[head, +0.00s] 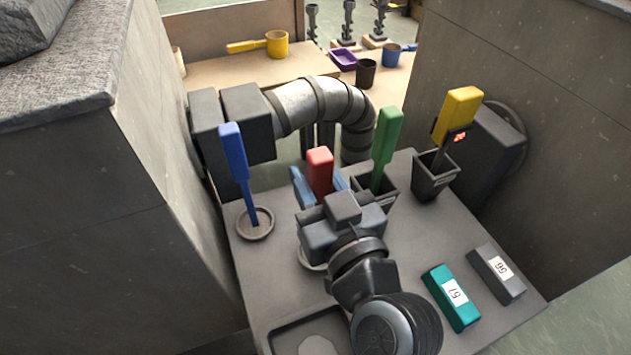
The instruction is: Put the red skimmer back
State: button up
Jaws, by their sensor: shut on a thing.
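The red skimmer (320,168) stands about upright near the middle of the grey table (262,285); only the top of its handle shows. My gripper (321,184) is shut on that handle, with a blue-grey finger on each side. My wrist and gripper body hide the skimmer's lower part, so I cannot tell whether it touches anything. A round dish (309,262) shows partly, just under my gripper at its left.
A blue skimmer (235,165) stands in a round dish (256,233) at left. Green (386,140) and yellow (459,115) skimmers stand in dark square holders at right. Teal (452,297) and grey (497,273) blocks lie front right. A bent duct (320,100) runs behind; walls flank both sides.

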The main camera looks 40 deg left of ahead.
jog(key=shift+f, duration=0.65)
jog(key=shift+f, duration=0.15)
jog(key=o, duration=1)
jog(key=shift+o, duration=0.2)
jog(key=shift+r, duration=0.3)
jog(key=b+v, duration=0.3)
jog(key=v, duration=0.9)
jog(key=shift+f, duration=0.25)
